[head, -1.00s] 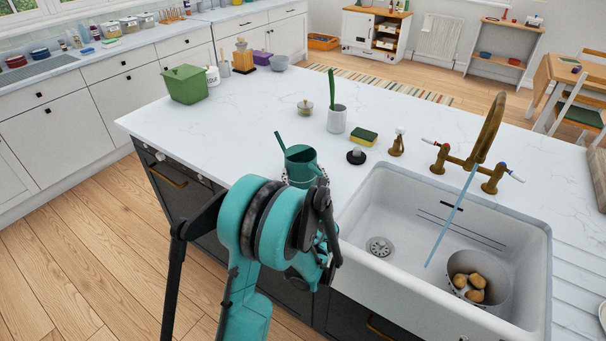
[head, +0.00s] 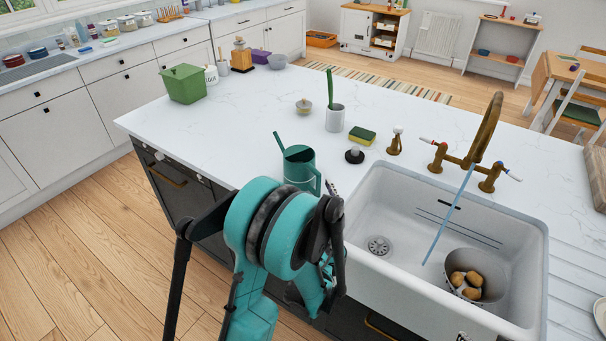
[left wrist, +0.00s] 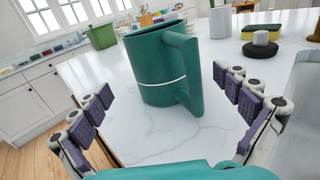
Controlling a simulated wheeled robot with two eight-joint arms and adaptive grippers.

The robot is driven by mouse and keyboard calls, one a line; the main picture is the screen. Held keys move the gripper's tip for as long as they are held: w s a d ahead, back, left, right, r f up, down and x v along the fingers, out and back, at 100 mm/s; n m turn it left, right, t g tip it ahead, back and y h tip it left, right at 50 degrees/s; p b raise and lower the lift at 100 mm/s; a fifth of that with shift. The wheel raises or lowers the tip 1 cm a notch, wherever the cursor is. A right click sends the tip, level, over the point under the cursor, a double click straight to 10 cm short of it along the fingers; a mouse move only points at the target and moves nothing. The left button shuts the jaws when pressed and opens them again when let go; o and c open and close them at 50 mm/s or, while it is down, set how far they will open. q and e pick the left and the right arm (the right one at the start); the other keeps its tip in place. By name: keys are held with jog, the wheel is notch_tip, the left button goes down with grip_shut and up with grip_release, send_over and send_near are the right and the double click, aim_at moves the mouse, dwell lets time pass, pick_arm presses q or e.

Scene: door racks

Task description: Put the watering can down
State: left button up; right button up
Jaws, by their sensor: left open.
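The green watering can (head: 299,166) stands upright on the white worktop, left of the sink, with its spout pointing up and to the left. In the left wrist view the can (left wrist: 160,75) shows large, with its handle towards me and a white line around its body. My left gripper (left wrist: 172,118) is open, its purple-padded fingers spread to either side and apart from the can. In the head view my left arm hides most of this gripper (head: 326,192) and the can's lower part. My right gripper is not in view.
The white sink (head: 400,235) lies just right of the can, with a pot of potatoes (head: 472,275) in it and a brass tap (head: 478,150) behind. A sponge (head: 362,136), a black-based brush (head: 354,155) and a white cup (head: 335,118) stand beyond. The worktop to the left is clear.

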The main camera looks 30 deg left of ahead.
pick_arm(q)
jog(key=b+v, duration=0.1)
jog(key=v, duration=0.4)
jog(key=shift+f, duration=0.1)
jog(key=n, duration=0.1)
jog(key=s+n+g, duration=0.1)
jog(key=shift+a+n+h, duration=0.25)
jog(key=shift+n+h, duration=0.05)
jog(key=s+n, duration=0.1)
jog(key=n, duration=0.1)
jog(key=n+g+h, duration=0.1)
jog(key=n, duration=0.1)
jog(key=s+f+n+g, duration=0.1)
jog(key=shift+s+a+n+h, duration=0.2)
jog(key=shift+s+n+h, duration=0.15)
jog(key=shift+n+h, duration=0.05)
jog(key=s+d+f+n+g+h, duration=0.1)
jog(key=s+d+n+g+h, duration=0.2)
jog(key=s+d+n+h, duration=0.6)
jog(key=s+d+n, duration=0.3)
jog(key=s+n, duration=0.3)
jog(key=n, duration=0.4)
jog(key=shift+d+h, duration=0.2)
jog(key=shift+h, duration=0.1)
jog(key=shift+s, duration=0.1)
